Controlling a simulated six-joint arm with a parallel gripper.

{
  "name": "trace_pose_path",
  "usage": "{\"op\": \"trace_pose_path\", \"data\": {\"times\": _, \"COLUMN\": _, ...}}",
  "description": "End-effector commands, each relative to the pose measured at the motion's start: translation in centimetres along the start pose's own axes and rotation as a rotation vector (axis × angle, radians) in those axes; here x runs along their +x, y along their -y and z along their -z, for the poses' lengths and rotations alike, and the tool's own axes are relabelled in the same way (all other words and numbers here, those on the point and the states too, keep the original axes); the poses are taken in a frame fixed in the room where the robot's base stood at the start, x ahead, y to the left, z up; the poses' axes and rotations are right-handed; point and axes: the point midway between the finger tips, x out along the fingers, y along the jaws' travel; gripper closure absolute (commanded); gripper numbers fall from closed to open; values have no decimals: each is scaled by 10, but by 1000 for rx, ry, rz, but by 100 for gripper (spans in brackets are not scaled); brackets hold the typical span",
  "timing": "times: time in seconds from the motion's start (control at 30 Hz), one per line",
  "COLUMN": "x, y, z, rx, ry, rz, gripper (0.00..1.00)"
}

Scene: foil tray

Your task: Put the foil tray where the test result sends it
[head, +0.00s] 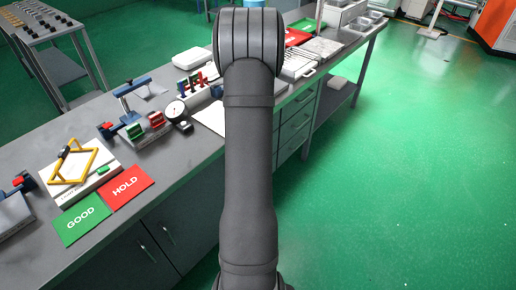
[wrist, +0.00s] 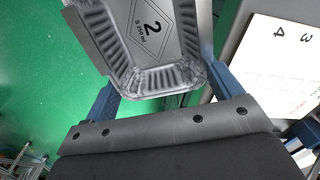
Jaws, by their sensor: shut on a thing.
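In the wrist view, my gripper (wrist: 150,40) is shut on the silver foil tray (wrist: 168,82). The tray has ribbed walls and a base marked "2" and "S 250 ml". Its far end is cut off by the picture's top edge. In the head view my arm hides the gripper and tray. A green GOOD card (head: 82,218) and a red HOLD card (head: 127,188) lie side by side, empty, on the bench's near left. Behind them is a white tester (head: 88,187) with a yellow frame (head: 72,163) and a small green patch.
The grey bench (head: 190,165) runs from near left to far right. It carries blue clamp fixtures (head: 130,107), a dial gauge (head: 176,111) and a white sheet (head: 208,118). A numbered white sheet (wrist: 285,70) shows in the wrist view. Green floor (head: 420,180) is open at right.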

Motion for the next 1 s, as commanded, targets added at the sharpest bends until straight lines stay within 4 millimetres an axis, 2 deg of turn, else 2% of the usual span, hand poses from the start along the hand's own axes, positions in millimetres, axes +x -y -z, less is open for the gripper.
{"op": "trace_pose_path", "data": {"times": 0.07, "x": -14, "y": 12, "z": 6, "rx": 52, "ry": -3, "rz": 1, "gripper": 36}}
{"op": "trace_pose_path", "data": {"times": 0.17, "x": -26, "y": 32, "z": 4, "rx": 111, "ry": -2, "rz": 1, "gripper": 36}}
{"op": "trace_pose_path", "data": {"times": 0.37, "x": -35, "y": 91, "z": -29, "rx": 173, "ry": 0, "rz": 0, "gripper": 36}}
{"op": "trace_pose_path", "data": {"times": 0.57, "x": -45, "y": 162, "z": -83, "rx": 232, "ry": -1, "rz": 1, "gripper": 36}}
{"op": "trace_pose_path", "data": {"times": 0.7, "x": -50, "y": 207, "z": -130, "rx": 268, "ry": -1, "rz": 1, "gripper": 36}}
{"op": "trace_pose_path", "data": {"times": 0.9, "x": -59, "y": 260, "z": -203, "rx": 314, "ry": -2, "rz": 1, "gripper": 36}}
{"op": "trace_pose_path", "data": {"times": 1.0, "x": -64, "y": 280, "z": -237, "rx": 334, "ry": -2, "rz": 1, "gripper": 36}}
